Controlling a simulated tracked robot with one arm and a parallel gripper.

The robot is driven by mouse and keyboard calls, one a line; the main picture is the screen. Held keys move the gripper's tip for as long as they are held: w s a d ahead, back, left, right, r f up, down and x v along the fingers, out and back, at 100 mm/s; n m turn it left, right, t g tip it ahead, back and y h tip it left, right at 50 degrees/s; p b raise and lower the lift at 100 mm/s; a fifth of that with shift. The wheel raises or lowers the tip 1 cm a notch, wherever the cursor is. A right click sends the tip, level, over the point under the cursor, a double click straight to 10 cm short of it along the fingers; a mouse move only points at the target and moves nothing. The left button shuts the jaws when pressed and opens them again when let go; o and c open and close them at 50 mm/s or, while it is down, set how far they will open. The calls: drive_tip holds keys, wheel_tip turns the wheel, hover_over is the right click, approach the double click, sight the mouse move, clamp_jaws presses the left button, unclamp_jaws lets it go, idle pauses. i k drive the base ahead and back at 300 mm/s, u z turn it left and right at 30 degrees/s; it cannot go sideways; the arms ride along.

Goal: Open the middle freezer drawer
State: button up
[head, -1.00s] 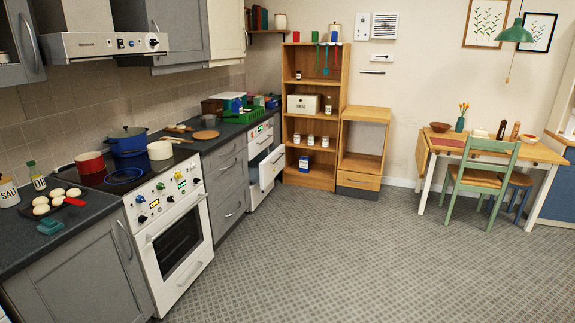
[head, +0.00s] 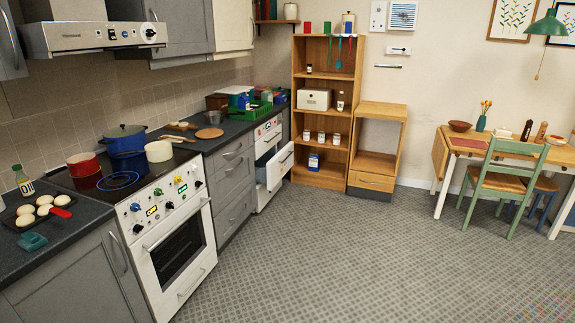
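The white freezer (head: 266,137) stands at the far end of the left counter run, under the dark worktop. It has a control panel with small knobs and lights along its top and drawer fronts below. One white drawer (head: 280,167) around its middle height stands out into the room, with a gap above it. I see a handle on its front, but the inside is too small to make out. The lower part of the freezer is partly hidden by this drawer. My gripper is not in view.
A white oven (head: 174,245) and grey drawers (head: 233,178) line the left side before the freezer. A wooden shelf (head: 325,180) stands just beyond it. A table (head: 447,150) and green chair (head: 495,187) are at right. The tiled floor (head: 340,255) between is clear.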

sight(262, 161)
drive_tip(key=z, duration=0.2)
drive_tip(key=i, duration=2.15)
drive_tip(key=z, duration=0.4)
drive_tip(key=i, duration=2.55)
drive_tip(key=u, duration=0.35)
drive_tip(key=i, duration=2.4)
drive_tip(key=u, duration=0.3)
